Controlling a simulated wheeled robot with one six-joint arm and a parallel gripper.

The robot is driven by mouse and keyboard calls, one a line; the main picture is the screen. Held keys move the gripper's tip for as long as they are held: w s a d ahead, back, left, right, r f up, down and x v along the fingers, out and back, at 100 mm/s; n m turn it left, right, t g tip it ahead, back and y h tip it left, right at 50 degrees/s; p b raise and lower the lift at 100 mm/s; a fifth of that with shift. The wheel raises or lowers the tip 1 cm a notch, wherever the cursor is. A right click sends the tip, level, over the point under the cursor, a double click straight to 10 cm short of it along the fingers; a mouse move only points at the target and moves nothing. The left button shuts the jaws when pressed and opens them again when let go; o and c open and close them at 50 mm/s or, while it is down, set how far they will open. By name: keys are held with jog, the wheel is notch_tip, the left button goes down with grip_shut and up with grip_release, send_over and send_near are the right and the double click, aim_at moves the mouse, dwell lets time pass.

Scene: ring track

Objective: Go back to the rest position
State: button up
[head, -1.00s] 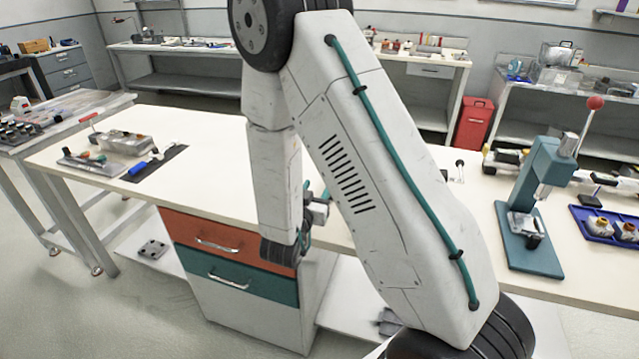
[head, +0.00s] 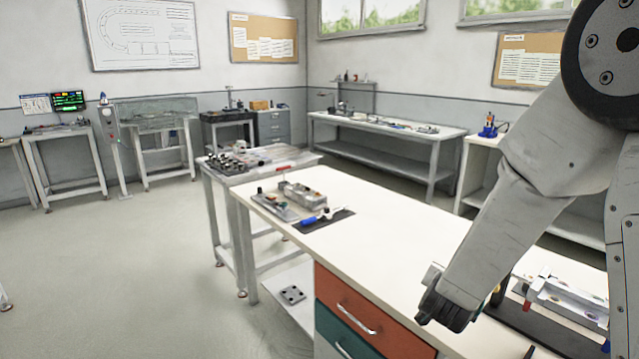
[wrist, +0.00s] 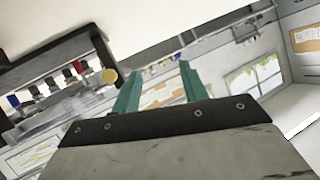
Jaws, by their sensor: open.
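My gripper shows in the wrist view (wrist: 158,90) with its two teal fingers apart and nothing between them. In the head view my arm comes down at the right, and its wrist end is over or beside the near edge of the white workbench (head: 375,240). The fingers are hidden there behind my own wrist. The bench has an orange drawer (head: 350,310) and a teal drawer (head: 335,335) below its top, both looking shut.
A tray with parts (head: 295,200) and a dark mat with a blue-handled tool (head: 318,218) lie at the bench's far left end. A metal fixture (head: 565,295) is at the right behind my arm. A side table (head: 265,155) stands beyond. The floor at left is clear.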

jog(key=s+a+r+n+g+y, duration=0.3)
jog(key=s+a+r+n+y, duration=0.2)
jog(key=s+a+r+y, duration=0.4)
jog(key=s+d+r+n+g, duration=0.1)
jog(key=s+r+g, duration=0.1)
jog(key=s, duration=0.6)
jog(key=s+d+r+n+g+h, duration=0.1)
jog(key=s+r+g, duration=0.1)
jog(key=s, duration=0.6)
jog(key=s+d+r+n+g+h, duration=0.1)
jog(key=s+r+n+g, duration=0.1)
jog(key=s, duration=0.6)
jog(key=shift+s+d+g, duration=0.3)
jog(key=shift+d+g, duration=0.05)
jog(key=shift+g, duration=0.25)
jog(key=shift+r, duration=0.1)
jog(key=shift+c, duration=0.6)
jog(key=shift+d, duration=0.1)
jog(key=shift+c, duration=0.2)
